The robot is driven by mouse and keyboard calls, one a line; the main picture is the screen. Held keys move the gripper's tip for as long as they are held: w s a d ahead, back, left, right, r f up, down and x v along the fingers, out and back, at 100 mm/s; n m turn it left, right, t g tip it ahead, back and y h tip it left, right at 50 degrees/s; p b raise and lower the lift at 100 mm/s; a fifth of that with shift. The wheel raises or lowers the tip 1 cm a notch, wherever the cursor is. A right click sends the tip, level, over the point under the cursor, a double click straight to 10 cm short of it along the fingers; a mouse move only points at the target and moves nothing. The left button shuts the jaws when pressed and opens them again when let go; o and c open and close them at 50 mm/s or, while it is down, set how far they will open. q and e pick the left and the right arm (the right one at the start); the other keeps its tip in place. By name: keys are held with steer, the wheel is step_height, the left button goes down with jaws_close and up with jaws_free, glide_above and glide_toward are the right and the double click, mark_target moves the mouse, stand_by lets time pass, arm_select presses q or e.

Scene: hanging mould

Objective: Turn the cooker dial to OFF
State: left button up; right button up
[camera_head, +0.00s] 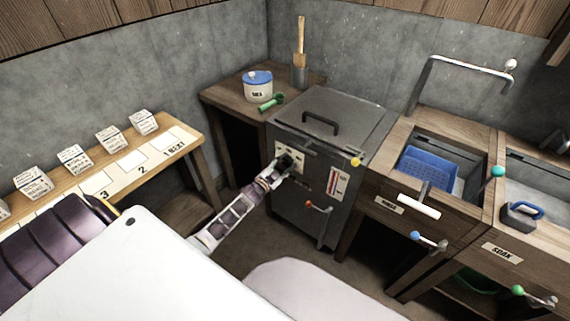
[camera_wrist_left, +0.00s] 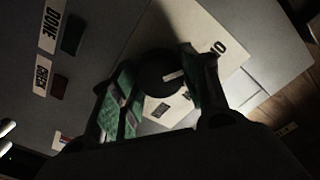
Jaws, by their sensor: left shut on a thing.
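The cooker (camera_head: 300,205) is a grey metal box with a lid, at the centre of the head view. Its dial (camera_wrist_left: 160,73) is a dark round knob with a short white mark, on a pale plate (camera_wrist_left: 205,35). Part of a label that looks like ON shows on the plate; the smaller labels are too dark to read. My left gripper (camera_head: 287,163) is at the upper left of the cooker's front, and in the wrist view (camera_wrist_left: 160,85) its fingers are shut around the dial. I cannot tell which label the mark points at. My right gripper is not in view.
A side table holds a blue-lidded pot (camera_head: 257,87). A shelf (camera_head: 190,143) with white blocks runs left.

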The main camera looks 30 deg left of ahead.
arm_select(q)
steer(key=o, duration=1)
steer(key=shift+s, duration=0.1)
steer(key=s+a, duration=0.1)
steer(key=s, duration=1.1)
stand_by(0.4)
steer(key=shift+w, duration=0.1)
stand_by(0.4)
